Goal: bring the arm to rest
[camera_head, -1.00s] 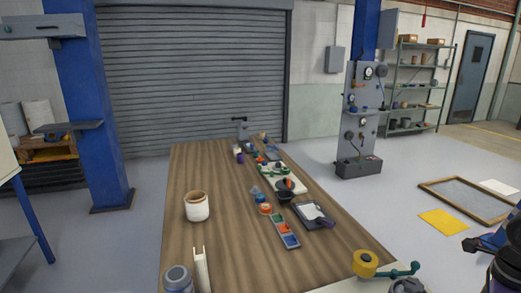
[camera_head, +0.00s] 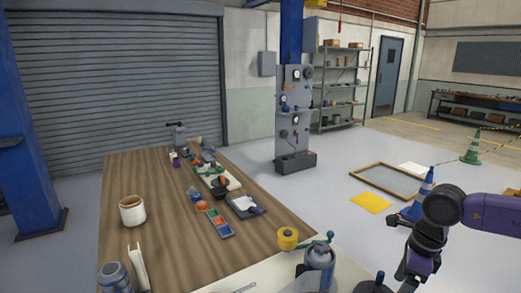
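My arm (camera_head: 490,213), purple and dark grey, enters from the right edge, with a round dark joint near its bend. From there it hangs downward to my gripper (camera_head: 404,275), dark with purple parts, low at the right of the picture.

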